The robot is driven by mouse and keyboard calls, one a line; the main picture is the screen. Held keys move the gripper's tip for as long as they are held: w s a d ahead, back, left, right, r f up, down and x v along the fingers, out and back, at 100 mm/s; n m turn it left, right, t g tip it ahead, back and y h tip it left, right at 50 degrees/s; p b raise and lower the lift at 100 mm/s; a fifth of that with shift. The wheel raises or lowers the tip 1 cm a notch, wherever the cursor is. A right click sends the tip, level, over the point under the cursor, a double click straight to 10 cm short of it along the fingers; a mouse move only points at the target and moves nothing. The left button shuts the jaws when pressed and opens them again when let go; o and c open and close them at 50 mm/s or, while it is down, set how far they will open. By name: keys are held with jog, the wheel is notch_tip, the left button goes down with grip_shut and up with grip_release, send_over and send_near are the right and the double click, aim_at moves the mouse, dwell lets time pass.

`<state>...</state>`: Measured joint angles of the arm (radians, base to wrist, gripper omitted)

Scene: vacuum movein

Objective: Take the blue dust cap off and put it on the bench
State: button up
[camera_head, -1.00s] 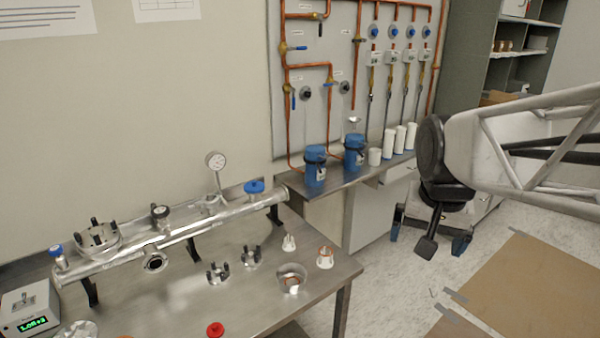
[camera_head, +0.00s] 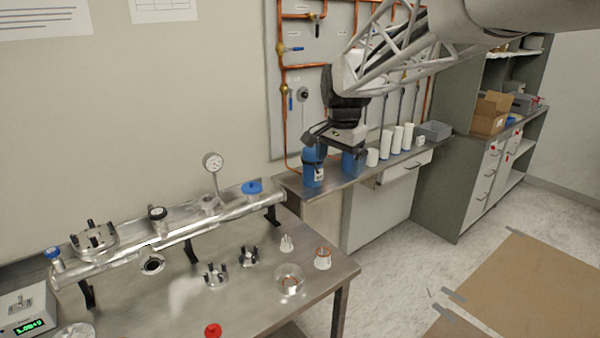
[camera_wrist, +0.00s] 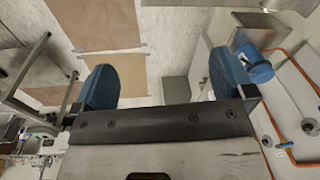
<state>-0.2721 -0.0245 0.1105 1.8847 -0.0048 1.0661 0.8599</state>
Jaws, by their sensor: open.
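A flat blue cap (camera_head: 253,187) sits on top of the right end of a long silver pipe manifold (camera_head: 200,222) on the bench. A smaller blue piece (camera_head: 54,252) tops a port at the manifold's left end; I cannot tell if it is a cap or a knob. My gripper (camera_head: 335,140) is up and to the right of the flat cap, well apart from it, in front of the copper pipe panel. In the wrist view its blue-padded fingers (camera_wrist: 165,82) are spread with nothing between them. The bare bench (camera_head: 130,305) has clear metal at its front.
A pressure gauge (camera_head: 212,162) rises left of the flat cap. Small fittings, a glass dish (camera_head: 289,280) and a red cap (camera_head: 213,330) lie on the bench.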

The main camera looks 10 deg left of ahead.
jog(key=w+a+f+m, duration=0.2)
jog(key=w+a+f, duration=0.2)
jog(key=w+a, duration=0.85)
jog(key=m+g, duration=0.1)
jog(key=m, duration=0.2)
send_over(251, 182)
notch_tip(251, 182, down, 8)
jog(key=shift+f, duration=0.25)
jog(key=shift+f, duration=0.15)
jog(key=shift+d+f, duration=0.1)
jog(key=shift+f, duration=1.05)
jog(key=shift+f, duration=0.15)
jog(key=shift+w+f, duration=0.1)
jog(key=shift+f, duration=2.35)
jog(key=c, duration=0.9)
